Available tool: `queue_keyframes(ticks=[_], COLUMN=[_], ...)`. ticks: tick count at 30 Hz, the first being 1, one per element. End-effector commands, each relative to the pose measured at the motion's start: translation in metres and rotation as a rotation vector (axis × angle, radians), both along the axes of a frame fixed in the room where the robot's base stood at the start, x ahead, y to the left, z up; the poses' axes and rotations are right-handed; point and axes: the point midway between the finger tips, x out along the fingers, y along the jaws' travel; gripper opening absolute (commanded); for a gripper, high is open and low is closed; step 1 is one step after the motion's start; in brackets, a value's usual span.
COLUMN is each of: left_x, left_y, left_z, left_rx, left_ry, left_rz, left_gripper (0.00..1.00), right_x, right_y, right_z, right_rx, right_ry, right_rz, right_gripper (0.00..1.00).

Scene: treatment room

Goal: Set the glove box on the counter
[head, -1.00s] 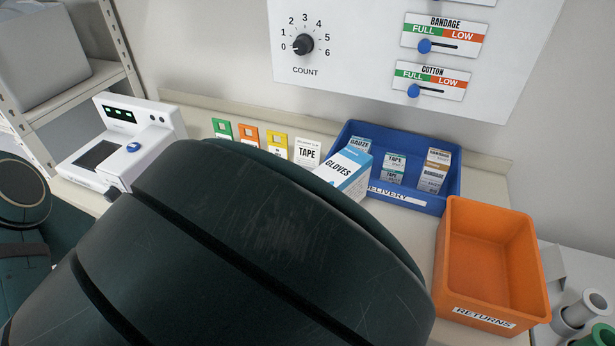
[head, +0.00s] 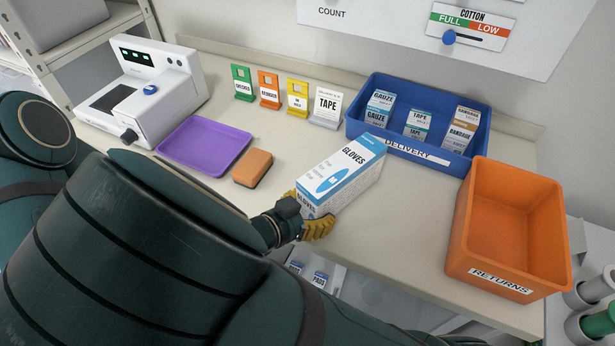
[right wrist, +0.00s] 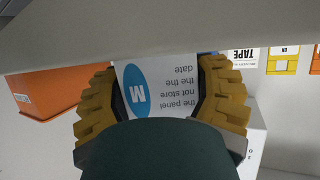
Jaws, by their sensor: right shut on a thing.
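The glove box (head: 345,172) is a white and blue carton marked GLOVES. In the head view it is at the middle of the counter (head: 395,235), in front of the blue delivery bin. My right gripper (head: 309,218) is shut on the near end of the glove box, with yellow fingers on either side. The right wrist view also shows the glove box (right wrist: 160,92) between the yellow fingers (right wrist: 165,95). I cannot tell whether its underside touches the counter. My left gripper is not in view.
The blue delivery bin (head: 365,128) holds several cartons. The orange returns bin (head: 510,275) stands at right. A purple tray (head: 205,145), an orange-brown block (head: 252,168), a white device (head: 135,90) and several coloured cards (head: 268,88) are at left. Counter in front of the glove box is bare.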

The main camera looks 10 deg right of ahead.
Motion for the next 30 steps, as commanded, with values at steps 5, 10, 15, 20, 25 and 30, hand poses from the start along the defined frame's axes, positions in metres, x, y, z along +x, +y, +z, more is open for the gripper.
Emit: queue_keyframes(ticks=[5, 10, 15, 20, 25, 30], left_x=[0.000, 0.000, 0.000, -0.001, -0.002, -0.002], left_y=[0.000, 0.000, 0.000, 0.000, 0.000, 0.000], left_z=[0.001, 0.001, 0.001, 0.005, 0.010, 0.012], left_rx=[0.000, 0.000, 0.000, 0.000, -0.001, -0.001], left_ry=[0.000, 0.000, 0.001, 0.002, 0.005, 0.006], left_rz=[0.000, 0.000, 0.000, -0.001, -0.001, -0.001], left_gripper=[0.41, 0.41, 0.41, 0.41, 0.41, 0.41], right_x=[0.000, 0.000, -0.002, -0.012, -0.027, -0.036], right_y=[0.000, 0.000, 0.004, 0.019, 0.041, 0.055], right_z=[0.000, 0.000, 0.002, 0.010, 0.021, 0.027], right_rx=[0.002, 0.001, 0.002, 0.003, 0.002, 0.001], right_ry=[0.002, 0.002, 0.000, 0.001, 0.001, 0.002], right_rz=[0.001, 0.001, 0.003, 0.004, 0.003, 0.001], right_gripper=[1.00, 1.00, 1.00, 1.00, 1.00, 1.00])
